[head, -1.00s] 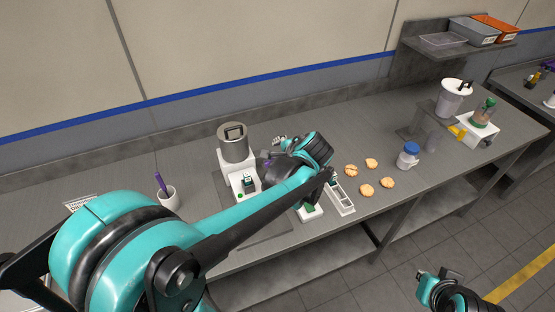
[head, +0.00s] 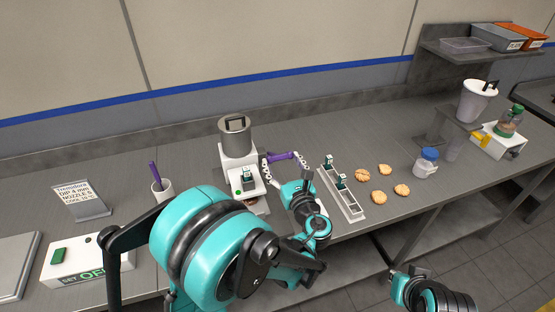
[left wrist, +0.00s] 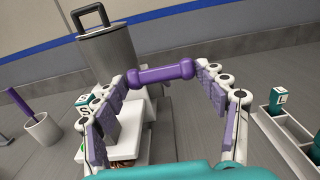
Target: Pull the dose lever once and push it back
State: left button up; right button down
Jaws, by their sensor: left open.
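The dosing machine has a white body (head: 226,172) and a steel hopper (head: 238,142) on top. Its dose lever shows as a purple bar handle (head: 284,156) at the machine's right side; in the left wrist view the handle (left wrist: 160,75) lies crosswise. My left gripper (head: 283,166) is open around the handle, with a finger near each end; it also shows in the left wrist view (left wrist: 162,88). I cannot tell whether the pads touch the handle. My right gripper (head: 401,286) is at the bottom right, away from the bench, its jaws unclear.
A narrow white tray (head: 353,210) with letter-marked green blocks stands to the right, beside several biscuits (head: 385,170). A cup (head: 163,191) with a purple tool, a sign (head: 82,200) and a switch box (head: 85,262) are to the left. A blue-lidded jar (head: 426,164) stands farther right.

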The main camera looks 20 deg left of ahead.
pick_arm(q)
jog(key=shift+x, duration=1.25)
